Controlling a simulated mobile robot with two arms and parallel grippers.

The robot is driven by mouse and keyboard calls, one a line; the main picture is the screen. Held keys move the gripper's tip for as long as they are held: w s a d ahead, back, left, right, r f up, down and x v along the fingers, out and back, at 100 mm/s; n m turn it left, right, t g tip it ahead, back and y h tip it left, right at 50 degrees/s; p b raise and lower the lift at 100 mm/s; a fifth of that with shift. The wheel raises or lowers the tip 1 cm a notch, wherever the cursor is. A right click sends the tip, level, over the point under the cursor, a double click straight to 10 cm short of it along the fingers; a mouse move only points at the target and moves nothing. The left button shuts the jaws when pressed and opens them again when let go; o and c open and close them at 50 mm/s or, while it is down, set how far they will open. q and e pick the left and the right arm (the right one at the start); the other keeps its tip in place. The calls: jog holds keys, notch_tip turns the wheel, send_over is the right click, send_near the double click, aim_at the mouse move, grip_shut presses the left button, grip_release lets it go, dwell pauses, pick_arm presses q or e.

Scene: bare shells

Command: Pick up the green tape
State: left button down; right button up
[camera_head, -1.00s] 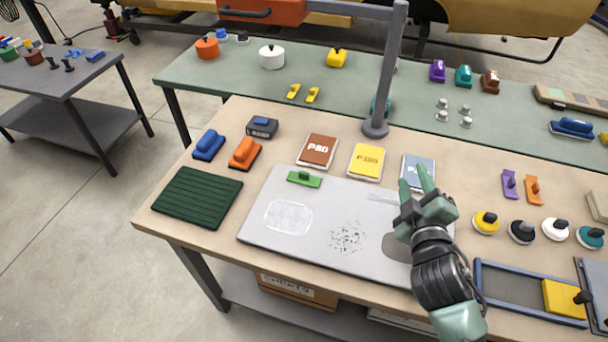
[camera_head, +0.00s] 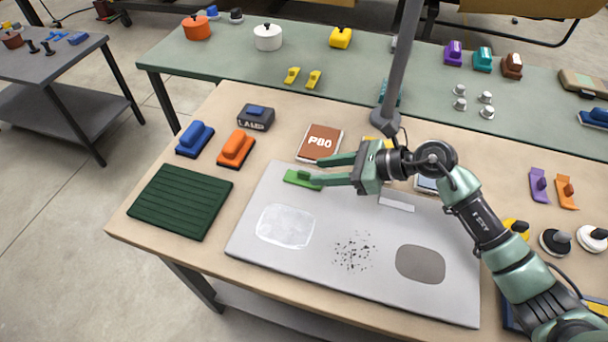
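The green tape (camera_head: 296,177) is a small, flat bright-green piece with a raised darker part on top. It lies near the upper left corner of the light grey panel (camera_head: 330,214). My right gripper (camera_head: 319,171) reaches in from the right with its two green fingers apart. The lower fingertip overlaps the right end of the green tape in this view; I cannot tell whether it touches. The upper fingertip is beyond it, near the brown P80 pad. Nothing shows between the fingers. My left gripper is not in view.
The brown P80 pad (camera_head: 320,142) lies just behind the fingers. A yellow pad is mostly hidden by my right gripper. A grey post (camera_head: 388,100) stands behind it. Blue (camera_head: 194,139) and orange (camera_head: 236,148) blocks and a dark green ribbed mat (camera_head: 180,201) are at left.

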aim_at(304, 172)
jog(key=p+x, duration=0.1)
jog(key=x, duration=0.3)
jog(key=shift+a+r+p, duration=0.1)
jog(key=shift+a+p, duration=0.3)
jog(key=shift+a, duration=0.15)
jog(key=shift+a+f, duration=0.25)
jog(key=shift+c, duration=0.6)
grip_shut()
jog(key=shift+r, duration=0.1)
